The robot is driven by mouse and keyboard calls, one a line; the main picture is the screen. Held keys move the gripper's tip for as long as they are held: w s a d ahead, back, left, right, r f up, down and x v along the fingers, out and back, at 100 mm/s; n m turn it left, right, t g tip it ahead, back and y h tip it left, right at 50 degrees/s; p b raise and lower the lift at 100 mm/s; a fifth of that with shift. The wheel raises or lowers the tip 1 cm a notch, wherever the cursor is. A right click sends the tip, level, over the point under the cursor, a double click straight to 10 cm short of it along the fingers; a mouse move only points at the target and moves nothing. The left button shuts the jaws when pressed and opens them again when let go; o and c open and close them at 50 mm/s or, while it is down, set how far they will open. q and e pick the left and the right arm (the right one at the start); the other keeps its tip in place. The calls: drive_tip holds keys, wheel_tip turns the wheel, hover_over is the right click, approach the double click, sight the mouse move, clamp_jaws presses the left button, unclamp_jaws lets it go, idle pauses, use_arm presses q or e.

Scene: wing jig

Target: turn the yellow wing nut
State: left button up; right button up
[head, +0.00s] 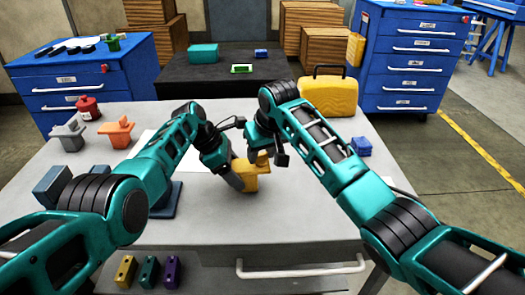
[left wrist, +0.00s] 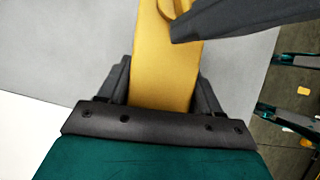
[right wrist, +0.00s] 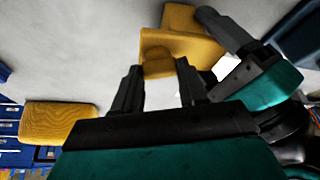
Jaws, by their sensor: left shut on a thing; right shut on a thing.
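The yellow wing nut (right wrist: 158,62) sits on the end of a yellow block (right wrist: 190,45). In the head view the yellow block (head: 244,173) is tilted above the grey table, with the nut (head: 262,158) at its upper right. My left gripper (left wrist: 163,72) is shut on the yellow block, with one finger on each side. My right gripper (right wrist: 160,72) has its fingers on either side of the wing nut and is shut on it. A dark right finger crosses the top of the left wrist view and partly hides the nut. The nut's far side is hidden.
A yellow case (head: 331,96) stands at the back right, a small blue block (head: 361,146) at the right. The front middle of the table is clear.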

drive_tip(key=shift+a+m+h, duration=0.1)
drive_tip(key=shift+m+h, duration=0.6)
drive_tip(key=shift+m, duration=1.2)
drive_tip(key=shift+t, duration=0.3)
drive_tip(key=o, duration=1.1)
drive_tip(key=v, duration=1.2)
drive_tip(key=shift+a+r, duration=0.1)
use_arm(q)
drive_tip(key=shift+f, duration=0.2)
use_arm(e)
drive_tip(key=shift+w, duration=0.1)
use_arm(q)
drive_tip(key=o, duration=1.5)
